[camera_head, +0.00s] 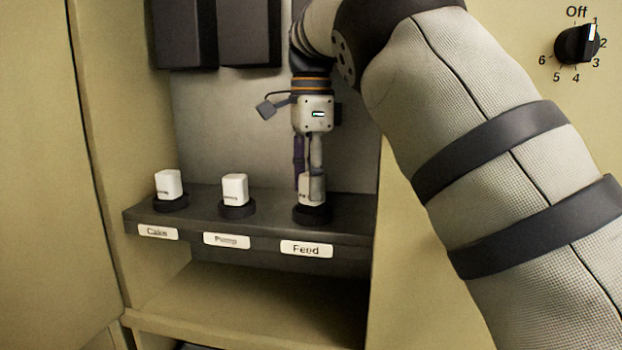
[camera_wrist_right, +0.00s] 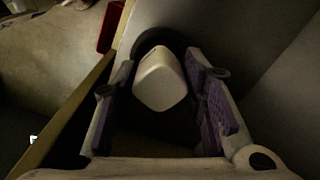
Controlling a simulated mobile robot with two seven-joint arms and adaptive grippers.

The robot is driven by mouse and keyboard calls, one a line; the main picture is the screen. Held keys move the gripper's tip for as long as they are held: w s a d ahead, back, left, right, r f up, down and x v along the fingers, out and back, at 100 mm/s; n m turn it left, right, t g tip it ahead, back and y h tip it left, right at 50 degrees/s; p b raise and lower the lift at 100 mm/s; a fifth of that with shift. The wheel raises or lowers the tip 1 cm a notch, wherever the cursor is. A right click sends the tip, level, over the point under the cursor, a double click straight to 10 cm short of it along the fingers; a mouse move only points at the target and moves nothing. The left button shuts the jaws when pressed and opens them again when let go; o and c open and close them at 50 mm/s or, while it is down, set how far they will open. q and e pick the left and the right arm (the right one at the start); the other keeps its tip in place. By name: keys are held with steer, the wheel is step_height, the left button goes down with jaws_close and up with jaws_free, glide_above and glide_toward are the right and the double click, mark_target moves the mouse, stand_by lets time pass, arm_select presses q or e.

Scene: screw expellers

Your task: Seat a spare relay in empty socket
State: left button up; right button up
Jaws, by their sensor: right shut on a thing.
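A white relay (camera_head: 304,198) stands upright at the dark round socket (camera_head: 312,215) above the "Feed" label (camera_head: 306,249). My right gripper (camera_head: 311,186) points straight down and is shut on this relay. The right wrist view shows the relay (camera_wrist_right: 160,80) between the purple-padded fingers, with the dark socket ring partly behind it. The fingers hide part of the relay, and I cannot tell how deep it sits. White relays also stand in the "Cake" socket (camera_head: 170,204) and the "Pump" socket (camera_head: 237,209). My left gripper is out of view.
The sockets are on a dark shelf (camera_head: 345,231) inside a yellowish cabinet. Dark boxes (camera_head: 248,35) hang above on the back wall. A rotary knob (camera_head: 577,44) is at the upper right. The lower compartment (camera_head: 240,305) looks mostly empty. A red object (camera_wrist_right: 110,27) shows in the wrist view.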

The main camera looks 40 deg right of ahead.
steer(key=shift+f, duration=0.55)
steer(key=o, duration=0.9)
